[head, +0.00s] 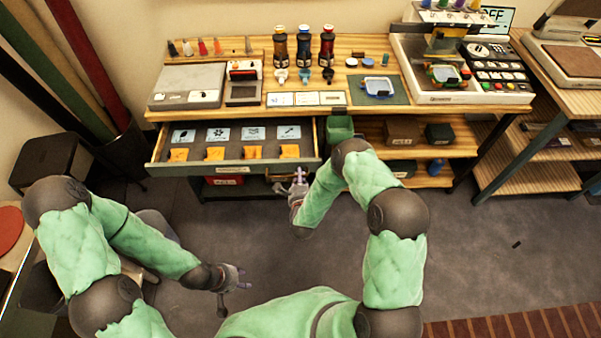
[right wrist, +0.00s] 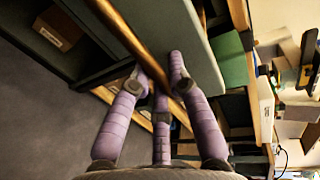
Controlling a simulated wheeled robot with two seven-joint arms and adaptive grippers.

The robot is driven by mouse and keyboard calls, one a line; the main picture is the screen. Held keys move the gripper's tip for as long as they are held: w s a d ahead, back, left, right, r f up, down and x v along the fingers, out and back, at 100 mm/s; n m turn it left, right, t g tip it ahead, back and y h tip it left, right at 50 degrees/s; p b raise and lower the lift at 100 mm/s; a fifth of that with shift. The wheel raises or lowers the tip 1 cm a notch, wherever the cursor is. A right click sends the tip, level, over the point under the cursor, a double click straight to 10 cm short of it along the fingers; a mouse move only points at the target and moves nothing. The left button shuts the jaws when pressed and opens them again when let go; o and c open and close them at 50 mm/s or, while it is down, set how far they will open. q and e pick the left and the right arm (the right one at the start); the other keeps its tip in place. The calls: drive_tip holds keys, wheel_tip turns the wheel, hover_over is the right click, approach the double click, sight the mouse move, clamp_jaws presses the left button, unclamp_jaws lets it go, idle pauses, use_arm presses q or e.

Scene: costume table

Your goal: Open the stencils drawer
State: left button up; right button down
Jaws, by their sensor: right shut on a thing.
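The stencils drawer (head: 232,169) is pulled out from under the wooden workbench, in the head view. Inside lie several pale blue cards with black shapes, and orange pieces in front of them. My right gripper (head: 299,181) is at the drawer's front, near its right corner. My left gripper (head: 232,279) is open and empty, low over the floor, away from the drawer.
The workbench top (head: 345,62) holds bottles, a tray, pens and a machine at right. A green bin (head: 340,127) is beside the drawer's right end. Boxes (head: 402,132) sit on shelves below. The floor in front is mostly clear.

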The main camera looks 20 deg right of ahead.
drive_tip(key=shift+f+v, duration=0.15)
drive_tip(key=shift+v, duration=0.55)
drive_tip(key=shift+f+v, duration=0.15)
drive_tip(key=shift+v, duration=0.55)
drive_tip(key=c, duration=1.4)
unclamp_jaws()
drive_tip(key=shift+c, duration=0.2)
drive_tip(key=v, duration=1.2)
drive_tip(key=shift+f, duration=0.1)
